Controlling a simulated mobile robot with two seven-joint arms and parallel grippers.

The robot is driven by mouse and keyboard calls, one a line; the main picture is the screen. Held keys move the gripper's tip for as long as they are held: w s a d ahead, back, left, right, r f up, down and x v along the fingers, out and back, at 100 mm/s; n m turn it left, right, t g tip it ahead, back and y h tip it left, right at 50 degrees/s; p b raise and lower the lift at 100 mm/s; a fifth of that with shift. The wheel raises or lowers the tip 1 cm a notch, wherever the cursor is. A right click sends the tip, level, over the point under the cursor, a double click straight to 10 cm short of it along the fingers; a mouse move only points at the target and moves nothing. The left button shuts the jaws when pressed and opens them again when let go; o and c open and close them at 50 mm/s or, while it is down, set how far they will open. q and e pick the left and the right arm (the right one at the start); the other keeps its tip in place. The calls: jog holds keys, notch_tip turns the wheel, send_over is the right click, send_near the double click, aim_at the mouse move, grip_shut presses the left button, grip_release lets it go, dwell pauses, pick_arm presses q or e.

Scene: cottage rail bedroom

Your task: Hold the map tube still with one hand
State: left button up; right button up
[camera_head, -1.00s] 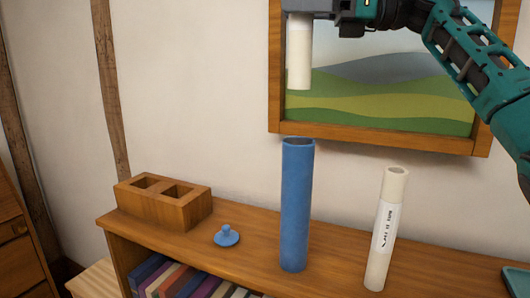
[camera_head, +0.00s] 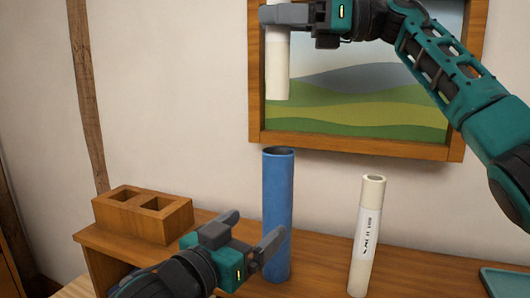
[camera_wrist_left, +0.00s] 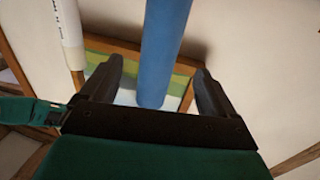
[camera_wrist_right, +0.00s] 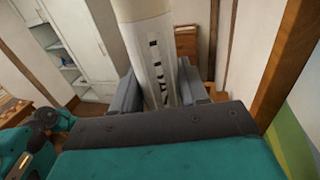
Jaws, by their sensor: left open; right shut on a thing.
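The blue map tube (camera_head: 278,195) stands upright on the shelf top, its top end open. My left gripper (camera_head: 257,224) is open beside its lower half, one finger crossing in front of it. In the left wrist view the tube (camera_wrist_left: 163,45) shows between the spread fingers (camera_wrist_left: 157,72); I cannot tell whether either touches it. My right gripper (camera_head: 274,14) is shut on a white roll (camera_head: 278,75), held upright above the tube. The roll (camera_wrist_right: 148,40) shows printed marks in the right wrist view.
A second white roll (camera_head: 368,230) with a printed label stands right of the tube. A wooden block (camera_head: 142,218) with two square holes sits at left. A teal tray (camera_head: 505,282) is at the right edge. A framed landscape (camera_head: 370,95) hangs behind.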

aim_at(283, 204)
pick_arm(q)
jog(key=x, duration=1.1)
jog(key=shift+d, duration=0.1)
jog(key=c, duration=1.1)
jog(key=shift+c, duration=0.2)
